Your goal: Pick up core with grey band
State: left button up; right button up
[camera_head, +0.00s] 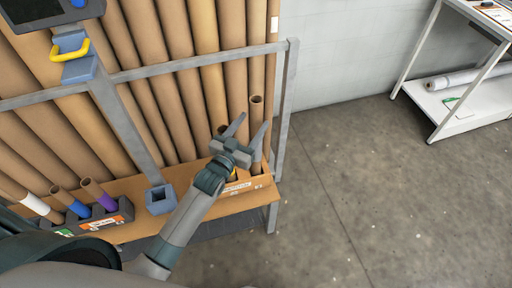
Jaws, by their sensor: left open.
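I cannot make out a grey band on any core in the head view. A brown core (256,108) stands upright just behind my left gripper (250,126); the gripper hides part of it, and its band does not show. Another core's end (221,129) shows just left of the gripper, mostly hidden. My left gripper is open and empty, its fingers spread above the right end of the wooden shelf (140,186). Cores with white (36,205), blue (79,208) and purple (106,201) bands lean at the shelf's left. My right gripper is not in view.
Tall brown tubes (150,85) lean behind a grey metal rail (190,64). A grey post with a yellow handle (70,50) rises at left. A labelled bin (258,184) sits below the gripper. Open floor (370,190) lies right, before a white table (455,108).

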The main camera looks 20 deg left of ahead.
pick_arm(q)
jog(key=shift+w+d+f+p, duration=0.15)
jog(key=shift+w+p, duration=0.1)
jog(key=shift+w, duration=0.65)
jog(key=shift+w+d+p, duration=0.1)
jog(key=shift+w+p, duration=0.1)
jog(key=shift+w, duration=0.7)
grip_shut()
